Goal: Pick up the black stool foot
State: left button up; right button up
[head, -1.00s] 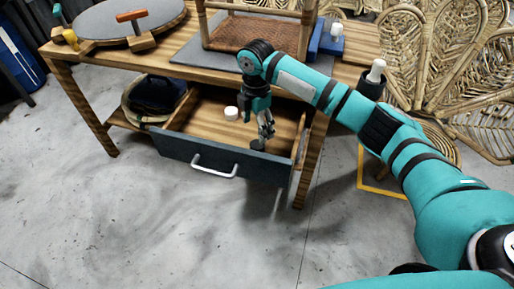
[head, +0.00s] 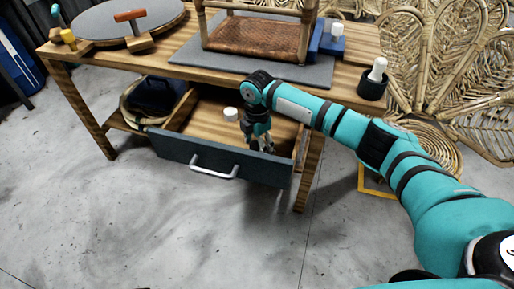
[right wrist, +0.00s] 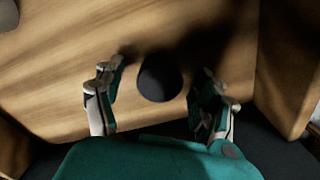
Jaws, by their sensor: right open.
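The black stool foot (right wrist: 160,77) is a small dark round piece on the wooden drawer floor. In the right wrist view it lies between the two spread fingers of my right gripper (right wrist: 160,90), with a gap on each side. In the head view my right gripper (head: 260,146) is down inside the open drawer (head: 215,163), near its front right corner. The foot is hidden there behind the gripper and the drawer front. My right gripper is open and empty. My left gripper is not in view.
A white round piece (head: 231,113) lies in the drawer left of the gripper; drawer walls are close by. The table above holds a woven stool frame (head: 255,38) on a grey mat (head: 306,74) and a black cup with a white bottle (head: 371,88).

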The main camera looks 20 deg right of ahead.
jog(key=c, duration=1)
